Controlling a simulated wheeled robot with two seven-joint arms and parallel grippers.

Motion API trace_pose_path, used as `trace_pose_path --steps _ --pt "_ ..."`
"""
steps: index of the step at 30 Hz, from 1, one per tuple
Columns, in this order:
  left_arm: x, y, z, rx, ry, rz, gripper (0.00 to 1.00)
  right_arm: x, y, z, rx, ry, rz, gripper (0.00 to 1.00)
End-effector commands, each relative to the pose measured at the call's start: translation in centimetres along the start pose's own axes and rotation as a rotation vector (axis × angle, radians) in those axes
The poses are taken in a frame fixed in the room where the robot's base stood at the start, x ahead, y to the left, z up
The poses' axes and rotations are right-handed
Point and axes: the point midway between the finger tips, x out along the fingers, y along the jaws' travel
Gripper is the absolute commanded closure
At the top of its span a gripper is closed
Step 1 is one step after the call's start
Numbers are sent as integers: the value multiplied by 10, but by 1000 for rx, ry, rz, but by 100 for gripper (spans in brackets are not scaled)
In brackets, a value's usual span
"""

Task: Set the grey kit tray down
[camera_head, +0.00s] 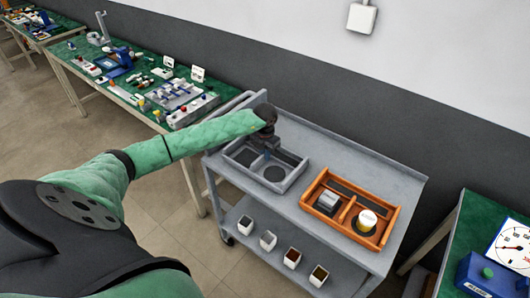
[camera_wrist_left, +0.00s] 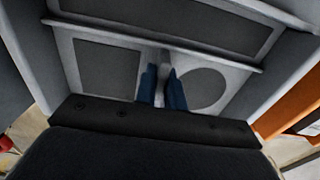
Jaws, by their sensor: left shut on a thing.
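The grey kit tray (camera_head: 250,177) is at the left end of the grey cart's top shelf. It has a round recess and rectangular recesses, and they look empty. I cannot tell whether its underside touches the shelf. My left gripper (camera_head: 267,153) reaches down into the tray from above and is shut on its inner divider. In the left wrist view, the blue fingers (camera_wrist_left: 162,88) close on a thin upright wall of the tray (camera_wrist_left: 215,61), between a rectangular recess and the round one. My right gripper is not in view.
An orange tray (camera_head: 308,208) with a grey block (camera_head: 327,201) and a white-topped cylinder (camera_head: 367,220) stands to the right on the cart (camera_head: 400,185). Several small white cups sit on the lower shelf. Green-topped workbenches (camera_head: 140,75) stand left and right.

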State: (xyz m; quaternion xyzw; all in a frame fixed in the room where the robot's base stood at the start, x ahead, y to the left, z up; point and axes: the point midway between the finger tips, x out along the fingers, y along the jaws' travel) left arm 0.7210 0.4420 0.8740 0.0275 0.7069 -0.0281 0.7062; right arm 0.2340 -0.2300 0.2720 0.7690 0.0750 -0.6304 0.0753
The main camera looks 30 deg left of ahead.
Motion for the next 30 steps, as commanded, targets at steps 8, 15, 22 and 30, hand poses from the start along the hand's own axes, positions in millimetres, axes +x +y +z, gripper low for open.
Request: trace_pose_path --steps 8,15,22,30 --pt "1 0 0 0 -1 0 100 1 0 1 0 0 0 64" --pt "3 0 0 0 0 1 81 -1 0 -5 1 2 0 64" --pt "3 0 0 0 0 1 67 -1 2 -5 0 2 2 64" --pt "0 0 0 0 0 1 67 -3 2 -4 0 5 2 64"
